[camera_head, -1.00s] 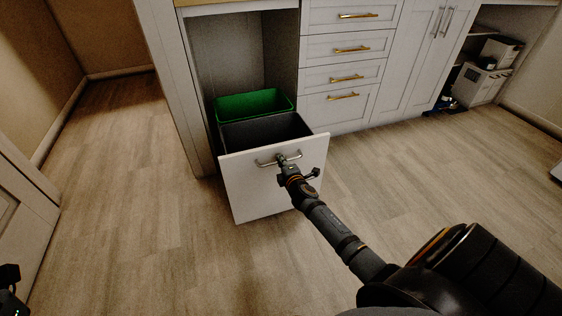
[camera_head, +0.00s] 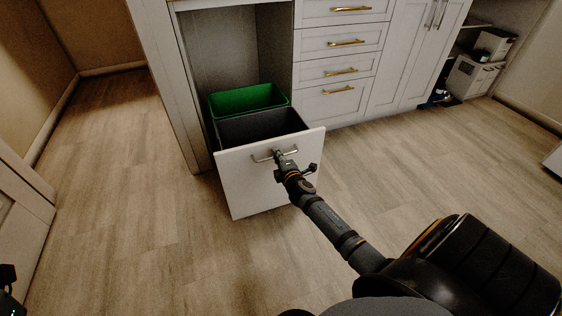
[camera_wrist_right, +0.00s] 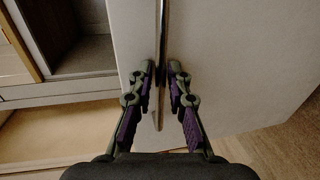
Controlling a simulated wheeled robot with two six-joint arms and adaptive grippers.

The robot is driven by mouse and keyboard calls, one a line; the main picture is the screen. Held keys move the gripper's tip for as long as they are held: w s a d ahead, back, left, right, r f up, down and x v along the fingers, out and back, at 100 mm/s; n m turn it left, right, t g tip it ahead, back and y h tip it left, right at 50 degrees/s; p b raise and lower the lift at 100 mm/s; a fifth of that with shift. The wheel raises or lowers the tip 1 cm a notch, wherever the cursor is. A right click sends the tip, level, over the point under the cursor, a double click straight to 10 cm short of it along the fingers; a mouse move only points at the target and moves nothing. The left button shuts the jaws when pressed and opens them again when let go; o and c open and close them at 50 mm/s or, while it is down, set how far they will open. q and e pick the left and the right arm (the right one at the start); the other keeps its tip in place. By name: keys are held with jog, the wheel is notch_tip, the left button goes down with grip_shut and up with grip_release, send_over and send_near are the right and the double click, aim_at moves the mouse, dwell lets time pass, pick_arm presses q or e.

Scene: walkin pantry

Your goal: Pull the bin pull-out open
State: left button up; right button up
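The bin pull-out has a white front panel (camera_head: 245,188) and stands out from the lower cabinet. A green bin (camera_head: 247,100) and a dark grey bin (camera_head: 262,126) show behind the panel. A metal bar handle (camera_head: 262,159) is on the panel. My right gripper (camera_head: 279,154) is at this handle. In the right wrist view its two fingers (camera_wrist_right: 161,70) are closed in on either side of the handle bar (camera_wrist_right: 162,40). A dark part of my left gripper (camera_head: 8,284) shows at the lower left edge, too cut off to tell its state.
Drawers with brass handles (camera_head: 341,72) and a tall cabinet (camera_head: 405,65) stand right of the pull-out. Boxes (camera_head: 472,78) sit on low shelving at the far right. The floor (camera_head: 135,205) in front and to the left is clear.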

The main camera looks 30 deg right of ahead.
jog(key=v, duration=1.1)
jog(key=shift+s, duration=0.15)
jog(key=shift+r, duration=0.15)
